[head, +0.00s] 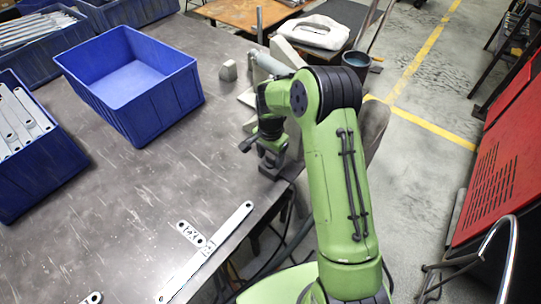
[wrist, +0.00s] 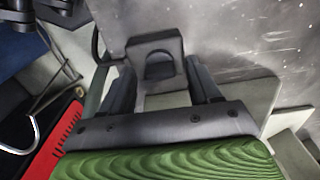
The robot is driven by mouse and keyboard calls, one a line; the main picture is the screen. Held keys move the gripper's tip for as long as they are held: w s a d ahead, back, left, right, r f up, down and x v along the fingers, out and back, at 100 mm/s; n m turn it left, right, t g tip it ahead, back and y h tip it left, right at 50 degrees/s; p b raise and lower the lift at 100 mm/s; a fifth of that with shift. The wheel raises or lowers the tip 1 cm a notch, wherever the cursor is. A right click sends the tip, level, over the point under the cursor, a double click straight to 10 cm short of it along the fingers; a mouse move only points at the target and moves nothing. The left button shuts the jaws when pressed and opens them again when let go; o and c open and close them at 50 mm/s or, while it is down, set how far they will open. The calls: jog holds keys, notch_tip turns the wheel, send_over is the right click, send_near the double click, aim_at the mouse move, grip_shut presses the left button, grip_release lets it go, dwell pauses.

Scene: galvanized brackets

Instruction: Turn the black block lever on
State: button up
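The black block (wrist: 155,47) is in the upper middle of the wrist view, with a dark rounded part at its centre that may be the lever. In the head view a dark block (head: 275,167) stands at the table's right edge, below my gripper (head: 268,138). A short dark bar sticks out left there; I cannot tell whether it belongs to the block or to my gripper. In the wrist view my gripper (wrist: 162,75) is open, one finger on each side of the block's lower part. I see no clear contact. My arm hides part of the block in the head view.
A blue empty bin (head: 165,95) stands on the grey table (head: 150,190). Another blue bin (head: 45,170) at left holds metal brackets. Flat metal bars (head: 205,250) lie near the front edge. A small grey block (head: 229,70) stands behind. The table's middle is clear.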

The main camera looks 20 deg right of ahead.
notch_tip(320, 180, up, 16)
jog(key=p, duration=0.4)
jog(key=shift+f, duration=0.1)
notch_tip(320, 180, up, 8)
jog(key=n+t+p, duration=0.1)
jog(key=n+p, duration=0.1)
send_over(270, 158)
jog(key=s, duration=0.4)
jog(key=s+r+n+t+p, duration=0.1)
jog(key=s+r+n+t, duration=0.15)
jog(key=s+r, duration=0.6)
jog(key=s+r+n+t+p, duration=0.1)
jog(key=s+n, duration=0.5)
jog(key=s, duration=1)
jog(key=shift+d+r+t+p, duration=0.15)
jog(key=shift+r+t+p, duration=0.1)
jog(key=shift+t+p, duration=0.4)
